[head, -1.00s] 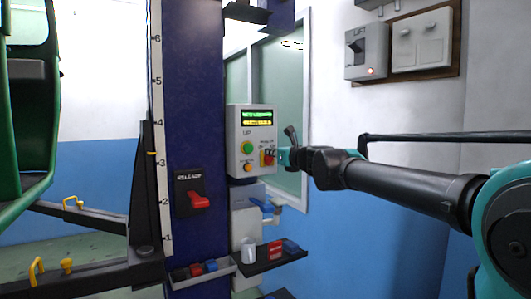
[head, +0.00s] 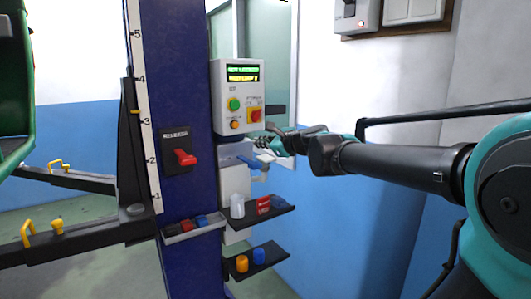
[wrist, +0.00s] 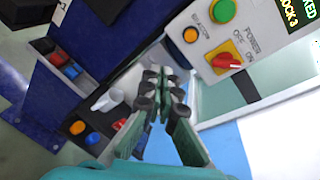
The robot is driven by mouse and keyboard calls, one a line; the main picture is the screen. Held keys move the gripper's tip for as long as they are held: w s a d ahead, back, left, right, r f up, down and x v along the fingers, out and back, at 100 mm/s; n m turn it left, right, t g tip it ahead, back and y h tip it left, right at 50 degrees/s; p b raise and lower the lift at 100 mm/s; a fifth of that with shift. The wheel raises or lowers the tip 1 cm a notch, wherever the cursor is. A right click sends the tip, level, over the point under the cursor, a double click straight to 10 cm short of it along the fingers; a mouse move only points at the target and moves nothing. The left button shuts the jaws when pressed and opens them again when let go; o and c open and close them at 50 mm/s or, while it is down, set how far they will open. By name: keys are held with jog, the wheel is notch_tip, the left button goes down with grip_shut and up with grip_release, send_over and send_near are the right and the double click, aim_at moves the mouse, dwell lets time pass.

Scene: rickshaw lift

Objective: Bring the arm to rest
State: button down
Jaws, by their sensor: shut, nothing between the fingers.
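My gripper (head: 270,140) is at the end of my outstretched arm, just below and right of the lift's control box (head: 238,96). In the wrist view its fingers (wrist: 164,90) are together with nothing between them. The control box has a lit display, a green button, an orange button and a red rotary switch on a yellow plate (wrist: 228,60). In the wrist view the fingertips point at the area below that switch and look apart from the box. My arm runs to the right side of the head view.
A blue lift column (head: 180,80) with a red release lever (head: 185,158) stands left of the box. Shelves below hold a white cup (head: 237,206), a red box (head: 263,205) and coloured caps. A black rail (head: 440,113) runs behind my arm. A wall switch box (head: 354,16) is above.

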jog(key=s+d+f+n+g+h, duration=0.1)
jog(key=s+d+f+n+g, duration=0.2)
jog(key=f, duration=0.5)
jog(key=s+d+f+n+h, duration=0.25)
jog(key=s+f+n, duration=0.35)
jog(key=f, duration=0.3)
jog(key=s+d+f+n+g+h, duration=0.15)
jog(key=s+d+f+n, duration=0.25)
jog(key=f, duration=0.4)
jog(key=s+d+f+n+g+h, duration=0.3)
jog(key=s+d+f+n+h, duration=0.2)
jog(key=s+d+f, duration=0.7)
notch_tip(320, 180, down, 2)
jog(key=s+n, duration=0.1)
jog(key=n, duration=0.1)
jog(key=shift+s+d+f+n, duration=0.2)
jog(key=shift+s+d+n, duration=0.05)
jog(key=shift+s+n, duration=0.15)
